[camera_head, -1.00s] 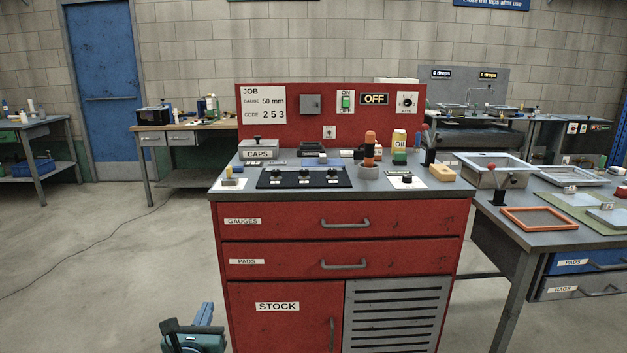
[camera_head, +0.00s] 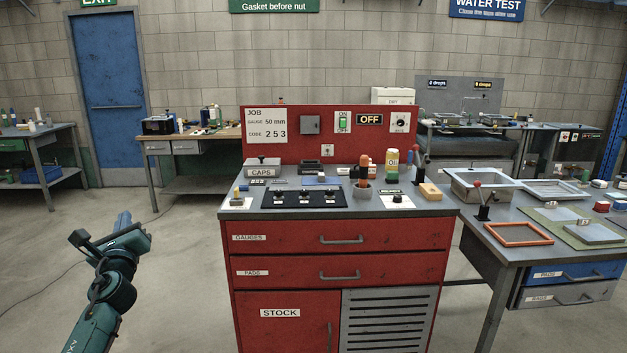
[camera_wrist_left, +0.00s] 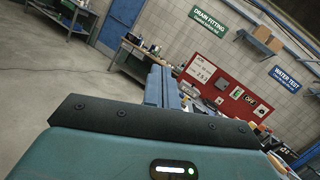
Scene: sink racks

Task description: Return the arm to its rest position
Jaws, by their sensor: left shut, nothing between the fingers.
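My left arm comes in at the lower left of the head view. Its gripper (camera_head: 123,220) points up and away over open floor, to the left of the red cabinet (camera_head: 285,270) and apart from it. The blue fingers (camera_wrist_left: 161,88) show close together in the left wrist view, with nothing between them. My right gripper is in neither view.
The cabinet's grey top holds a black panel (camera_head: 303,198), a caps box (camera_head: 262,166) and an oil bottle (camera_head: 392,166). A grey bench (camera_head: 560,250) with an orange frame (camera_head: 519,234) stands at the right. The floor (camera_head: 190,270) left of the cabinet is clear.

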